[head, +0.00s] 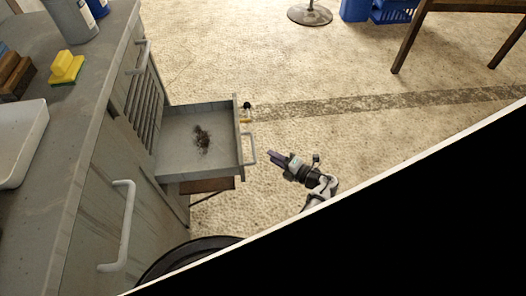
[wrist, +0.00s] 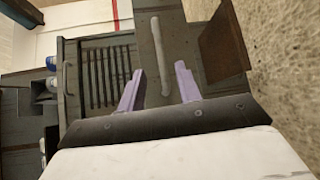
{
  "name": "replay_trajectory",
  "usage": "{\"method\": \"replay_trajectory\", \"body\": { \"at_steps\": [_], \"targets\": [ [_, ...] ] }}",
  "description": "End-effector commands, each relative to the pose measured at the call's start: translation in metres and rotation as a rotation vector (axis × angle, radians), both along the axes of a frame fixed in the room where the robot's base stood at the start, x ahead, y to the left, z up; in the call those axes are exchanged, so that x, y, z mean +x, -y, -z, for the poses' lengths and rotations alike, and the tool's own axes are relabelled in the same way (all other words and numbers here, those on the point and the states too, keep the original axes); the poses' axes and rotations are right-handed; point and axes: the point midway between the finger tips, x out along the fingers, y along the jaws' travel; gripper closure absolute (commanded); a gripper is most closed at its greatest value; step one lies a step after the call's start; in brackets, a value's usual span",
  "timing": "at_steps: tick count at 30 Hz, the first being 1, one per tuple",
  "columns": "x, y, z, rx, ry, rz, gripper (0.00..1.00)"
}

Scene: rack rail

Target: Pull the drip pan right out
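The drip pan (head: 172,150) is a grey, drawer-like tray that stands partly out of the grey cabinet. Nothing is held.
A brown panel (head: 208,185) shows under the pan. A yellow sponge (head: 67,67), bottles and a white tray (head: 20,140) are on the counter. A cabinet handle (head: 124,225) sticks out nearer. A wooden chair (head: 425,35) and blue crate (head: 394,12) stand far off; the carpet between is clear.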

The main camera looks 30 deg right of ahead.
Motion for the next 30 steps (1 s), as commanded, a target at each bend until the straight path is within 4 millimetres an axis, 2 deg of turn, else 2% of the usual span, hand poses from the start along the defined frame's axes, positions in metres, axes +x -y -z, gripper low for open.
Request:
{"method": "replay_trajectory", "body": {
  "at_steps": [3, 9, 30],
  "targets": [
    [-0.017, 0.009, -0.002, 0.0, 0.0, 0.002, 0.66],
    [-0.029, 0.014, -0.004, 0.0, 0.0, 0.001, 0.66],
    [-0.029, 0.014, -0.005, 0.0, 0.0, 0.0, 0.66]
  ]
}}
